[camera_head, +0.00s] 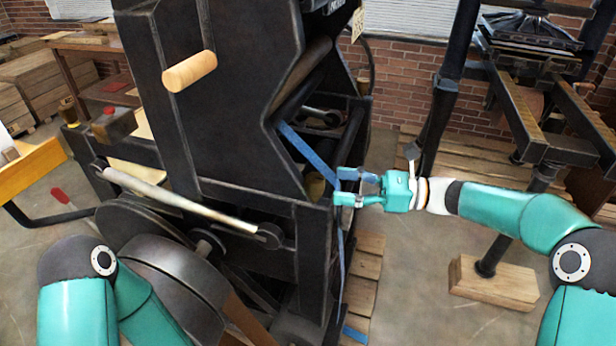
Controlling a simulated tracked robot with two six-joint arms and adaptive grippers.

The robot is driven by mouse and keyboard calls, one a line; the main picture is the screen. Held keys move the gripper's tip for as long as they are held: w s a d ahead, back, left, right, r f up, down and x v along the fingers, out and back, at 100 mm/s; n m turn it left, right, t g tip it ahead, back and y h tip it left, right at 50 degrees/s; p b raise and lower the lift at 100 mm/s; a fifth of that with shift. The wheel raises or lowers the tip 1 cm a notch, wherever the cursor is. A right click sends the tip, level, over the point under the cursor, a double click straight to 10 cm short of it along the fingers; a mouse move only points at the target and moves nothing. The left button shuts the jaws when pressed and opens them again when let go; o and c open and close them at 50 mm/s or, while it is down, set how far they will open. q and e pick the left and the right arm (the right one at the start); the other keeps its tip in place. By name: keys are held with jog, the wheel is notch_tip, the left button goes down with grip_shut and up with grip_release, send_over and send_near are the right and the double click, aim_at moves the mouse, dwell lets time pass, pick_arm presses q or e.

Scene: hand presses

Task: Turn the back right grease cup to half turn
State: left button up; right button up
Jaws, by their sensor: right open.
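A black hand press (235,110) fills the left and middle of the view. I cannot make out the back right grease cup for certain. A small dull-yellow part (315,186) shows inside the press frame, just left of my right gripper, partly hidden by the dark frame and a blue strap. My right gripper (338,187) is open, its fingers pointing left at the right edge of the press. I see nothing held between the fingers, and cannot tell whether they touch the strap or frame. My left gripper is not in view; only links of my left arm show at bottom left.
A blue strap (305,150) runs down through the press frame beside my right gripper. A wooden knob (189,71) and a long pale handle (180,198) stick out from the press. Another press (540,110) stands at right. Floor between the presses is partly clear.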

aim_at(316, 177)
jog(key=a, duration=0.4)
jog(key=w+a+p, duration=0.1)
jog(key=a, duration=0.1)
jog(key=shift+c, duration=0.2)
jog(key=shift+r, duration=0.1)
jog(key=c, duration=1.1)
jog(key=m+t+h+b, duration=0.1)
jog(key=t+b, duration=0.3)
jog(key=b, duration=0.5)
jog(key=shift+m+b, duration=0.3)
jog(key=shift+m, duration=0.5)
jog(key=shift+d+m+t+b, duration=0.1)
jog(key=shift+m+t+b, duration=0.2)
jog(key=shift+t+b, duration=0.15)
jog(key=shift+r, duration=0.2)
jog(key=shift+h, duration=0.3)
